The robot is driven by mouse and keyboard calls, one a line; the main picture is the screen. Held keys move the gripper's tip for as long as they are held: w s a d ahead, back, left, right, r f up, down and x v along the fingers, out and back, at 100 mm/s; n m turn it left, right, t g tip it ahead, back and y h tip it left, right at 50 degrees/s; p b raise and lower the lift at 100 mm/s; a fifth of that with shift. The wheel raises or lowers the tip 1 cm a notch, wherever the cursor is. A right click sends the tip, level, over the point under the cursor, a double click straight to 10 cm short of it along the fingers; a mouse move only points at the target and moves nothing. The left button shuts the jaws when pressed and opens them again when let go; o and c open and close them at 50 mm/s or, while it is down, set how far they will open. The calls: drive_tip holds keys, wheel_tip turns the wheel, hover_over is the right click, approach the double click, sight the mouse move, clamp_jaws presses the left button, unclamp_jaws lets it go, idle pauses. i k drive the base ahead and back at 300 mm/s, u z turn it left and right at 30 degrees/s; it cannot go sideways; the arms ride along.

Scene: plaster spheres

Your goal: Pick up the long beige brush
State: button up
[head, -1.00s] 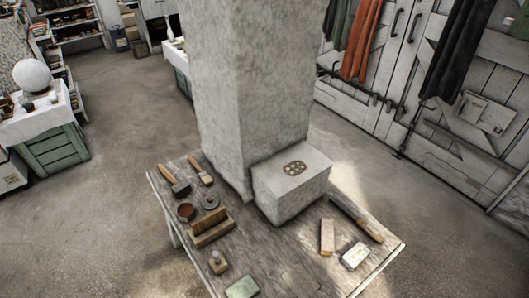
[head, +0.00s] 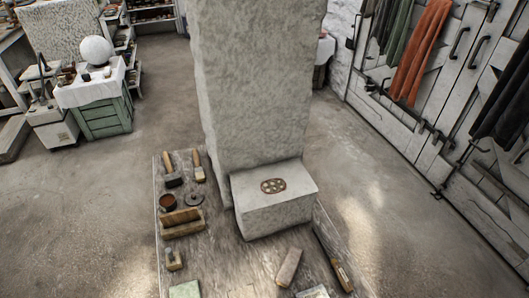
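No gripper of mine shows in the head view. Two wooden-handled tools lie at the back left of a worn wooden table. The left one (head: 171,169) has a dark block-like head. The right one, a brush (head: 198,166), has a light brown handle and a paler end. A long beige piece (head: 289,267) lies near the front right; I cannot tell if it is a brush or a block. Beside it lies a dark-handled tool with a brown end (head: 342,274), partly at the table's right edge.
A grey stone pillar (head: 258,90) and block (head: 274,205) stand on the table (head: 220,262). The floor (head: 370,205) is clear at right.

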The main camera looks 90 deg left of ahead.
sight(199, 174)
drive_tip(key=i, duration=1.05)
drive_tip(key=u, duration=4.05)
drive_tip(key=k, duration=0.5)
drive_tip(key=u, duration=1.6)
drive_tip(key=i, duration=1.9)
drive_tip(key=z, duration=0.05)
